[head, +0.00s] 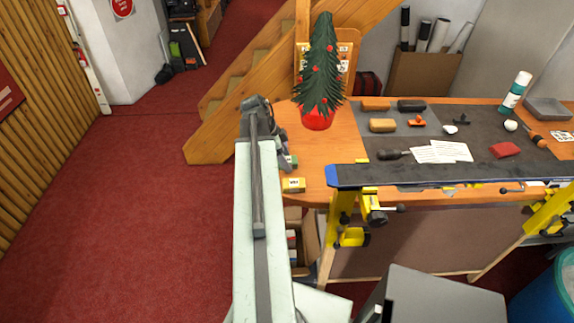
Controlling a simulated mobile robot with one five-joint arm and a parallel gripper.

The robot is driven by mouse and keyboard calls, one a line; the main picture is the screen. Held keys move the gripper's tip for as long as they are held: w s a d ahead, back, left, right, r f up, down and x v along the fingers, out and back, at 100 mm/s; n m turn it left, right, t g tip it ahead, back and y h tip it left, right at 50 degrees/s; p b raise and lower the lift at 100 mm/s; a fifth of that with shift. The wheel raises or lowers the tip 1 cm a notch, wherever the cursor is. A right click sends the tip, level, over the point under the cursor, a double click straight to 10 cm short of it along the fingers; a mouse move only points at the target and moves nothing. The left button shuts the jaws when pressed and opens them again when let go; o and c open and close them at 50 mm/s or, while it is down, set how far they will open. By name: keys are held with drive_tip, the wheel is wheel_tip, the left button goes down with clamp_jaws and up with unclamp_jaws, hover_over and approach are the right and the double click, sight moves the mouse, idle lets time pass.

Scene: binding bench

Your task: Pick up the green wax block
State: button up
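My arm reaches up the middle of the head view, over the left end of the wooden bench (340,142). My gripper (287,158) hangs down beside the arm over that end, partly hidden by the arm. Its fingers are too small and covered to show whether they are open or shut. A small green patch shows at the gripper. I cannot tell whether it is the green wax block or whether it is held. No other green block shows clearly on the bench.
A small decorated tree in a red pot (317,119) stands behind. Yellow clamps (345,215) jut in front.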

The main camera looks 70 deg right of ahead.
clamp_jaws()
wheel_tip(320, 180, up, 10)
drive_tip(key=p, duration=1)
drive_tip(key=c, duration=0.5)
unclamp_jaws()
drive_tip(key=c, duration=0.5)
